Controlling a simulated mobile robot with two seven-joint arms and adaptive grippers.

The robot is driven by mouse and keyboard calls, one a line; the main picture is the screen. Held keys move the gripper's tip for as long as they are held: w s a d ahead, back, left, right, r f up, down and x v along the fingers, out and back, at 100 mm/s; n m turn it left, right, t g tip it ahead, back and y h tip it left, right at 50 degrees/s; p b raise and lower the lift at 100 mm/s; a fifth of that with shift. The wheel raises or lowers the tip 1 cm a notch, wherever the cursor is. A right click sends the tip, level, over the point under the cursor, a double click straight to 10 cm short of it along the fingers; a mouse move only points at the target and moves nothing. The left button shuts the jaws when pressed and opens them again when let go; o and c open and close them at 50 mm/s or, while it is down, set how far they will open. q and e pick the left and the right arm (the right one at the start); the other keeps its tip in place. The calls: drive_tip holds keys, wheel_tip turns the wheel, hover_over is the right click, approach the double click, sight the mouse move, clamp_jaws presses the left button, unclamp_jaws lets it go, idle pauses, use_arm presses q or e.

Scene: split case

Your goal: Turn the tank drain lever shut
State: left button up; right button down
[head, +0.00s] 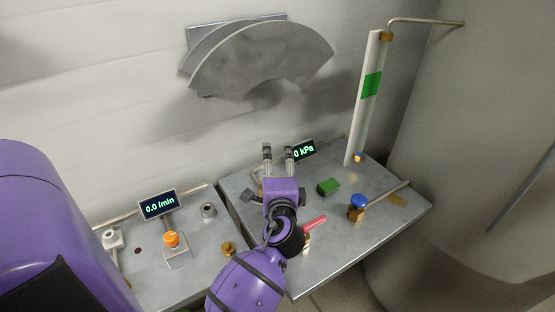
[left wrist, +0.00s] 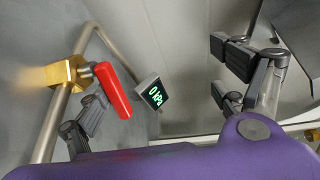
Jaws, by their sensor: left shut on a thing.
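A red lever (left wrist: 112,91) on a brass valve (left wrist: 68,74) shows at the left in the left wrist view, on a grey pipe. My left gripper (head: 279,153) reaches over the right bench in the head view; in the left wrist view (left wrist: 165,92) its fingers stand apart on either side. In the head view my gripper covers part of that pipe. Another pinkish-red handle (head: 315,222) lies right of my wrist. My right gripper is not in view.
The bench (head: 340,245) also bears a green block (head: 328,186), a blue knob (head: 358,200) and a 0 kPa display (head: 304,150). A tall gauge with a green band (head: 371,85) stands behind. A large grey cylinder (head: 470,170) bounds the right. An orange knob (head: 171,239) is on the left bench.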

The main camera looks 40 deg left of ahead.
use_arm(q)
drive_tip(key=shift+s+d+r, duration=0.35)
drive_tip(key=shift+s+d, duration=0.05)
drive_tip(key=shift+s, duration=0.25)
drive_tip(key=shift+s+d+r, duration=0.4)
drive_tip(key=shift+s, duration=0.3)
drive_tip(key=shift+s+d+r, duration=0.35)
drive_tip(key=shift+s+d, duration=0.05)
drive_tip(key=shift+s, duration=0.25)
drive_tip(key=shift+c, duration=0.8)
drive_tip(key=shift+v, duration=1.1)
drive_tip(key=c, duration=0.8)
drive_tip(key=shift+s+f, duration=0.3)
drive_tip(key=shift+s, duration=0.25)
drive_tip(key=shift+c, duration=0.2)
